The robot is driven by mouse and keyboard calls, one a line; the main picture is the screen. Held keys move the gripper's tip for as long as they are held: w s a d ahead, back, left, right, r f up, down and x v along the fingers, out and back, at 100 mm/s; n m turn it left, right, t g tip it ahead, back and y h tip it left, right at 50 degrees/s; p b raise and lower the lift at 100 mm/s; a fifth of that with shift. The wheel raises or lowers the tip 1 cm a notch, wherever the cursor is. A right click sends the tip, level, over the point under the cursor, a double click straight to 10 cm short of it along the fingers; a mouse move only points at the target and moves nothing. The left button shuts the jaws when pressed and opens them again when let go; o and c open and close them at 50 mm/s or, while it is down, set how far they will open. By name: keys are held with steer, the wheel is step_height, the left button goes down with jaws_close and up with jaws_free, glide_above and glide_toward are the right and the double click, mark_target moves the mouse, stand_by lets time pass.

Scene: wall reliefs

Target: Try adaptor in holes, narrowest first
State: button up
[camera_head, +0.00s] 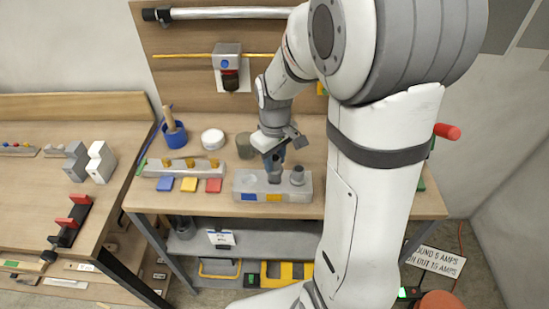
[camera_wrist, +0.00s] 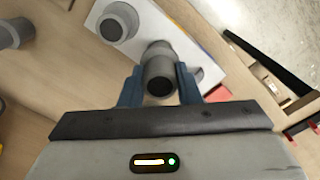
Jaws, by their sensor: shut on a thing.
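A grey round collar (camera_head: 297,175) stands on the block's right part, also in the wrist view (camera_wrist: 118,22).
A fixture with several brass pegs (camera_head: 189,163) and coloured squares is left of the block. A blue cup (camera_head: 176,136), white round tub (camera_head: 212,139) and dull green cylinder (camera_head: 245,146) stand behind. A panel with mounted fittings (camera_head: 190,50) rises at the back.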

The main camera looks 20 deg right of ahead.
mark_target(274, 169)
steer(key=shift+f+b, duration=1.5)
steer(key=shift+f, duration=0.5)
steer(key=o, duration=1)
steer(key=shift+o, duration=0.2)
steer(key=shift+r, duration=3.95)
